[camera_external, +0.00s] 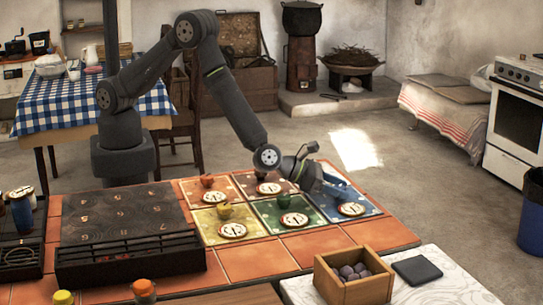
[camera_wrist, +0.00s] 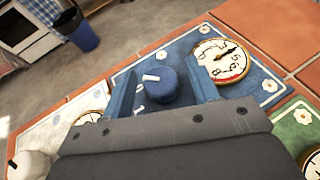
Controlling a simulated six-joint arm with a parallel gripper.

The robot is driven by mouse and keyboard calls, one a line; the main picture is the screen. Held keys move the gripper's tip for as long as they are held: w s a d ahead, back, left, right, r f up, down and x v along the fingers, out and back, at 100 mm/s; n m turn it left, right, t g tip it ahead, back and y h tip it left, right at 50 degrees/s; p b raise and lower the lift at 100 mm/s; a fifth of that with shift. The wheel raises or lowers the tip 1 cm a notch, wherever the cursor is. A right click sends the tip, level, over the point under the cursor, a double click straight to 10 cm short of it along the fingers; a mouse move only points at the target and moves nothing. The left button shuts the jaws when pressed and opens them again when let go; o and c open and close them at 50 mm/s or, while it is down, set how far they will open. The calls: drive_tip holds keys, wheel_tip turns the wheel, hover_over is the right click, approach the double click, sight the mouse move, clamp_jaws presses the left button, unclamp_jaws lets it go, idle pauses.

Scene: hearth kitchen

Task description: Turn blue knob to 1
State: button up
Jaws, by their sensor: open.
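The blue knob (camera_wrist: 160,86) has a white mark on top and stands on the blue panel (camera_wrist: 262,87). In the wrist view it sits between the two blue fingers of my gripper (camera_wrist: 164,80), which are open, one on each side. I cannot tell whether either finger touches it. The panel's round dial (camera_wrist: 221,62) has a dark needle; its exact reading is hard to tell. In the external view my gripper (camera_external: 337,184) is low over the blue panel (camera_external: 372,204), and the knob is hidden behind it. The dial (camera_external: 351,209) shows in front.
Beside the blue panel are the green panel with a green knob (camera_external: 284,200) and the yellow panel with a yellow knob (camera_external: 224,211). Behind stand more panels, including one with an orange knob (camera_external: 207,181). A wooden box (camera_external: 353,284) stands at the front right.

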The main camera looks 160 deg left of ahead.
drive_tip(key=shift+w+a+f, duration=0.1)
drive_tip(key=shift+a, duration=0.15)
drive_tip(key=c, duration=1)
drive_tip(key=shift+o, duration=0.2)
drive_tip(key=shift+n+g, duration=0.3)
drive_tip(key=n+g+y, duration=0.1)
drive_tip(key=n+g, duration=0.2)
drive_tip(key=g, duration=0.1)
drive_tip(key=shift+w+n, duration=0.1)
drive_tip(key=shift+n, duration=0.3)
drive_tip(key=shift+n+g+h, duration=0.4)
drive_tip(key=shift+n+g, duration=1.7)
drive_tip(key=shift+g, duration=0.8)
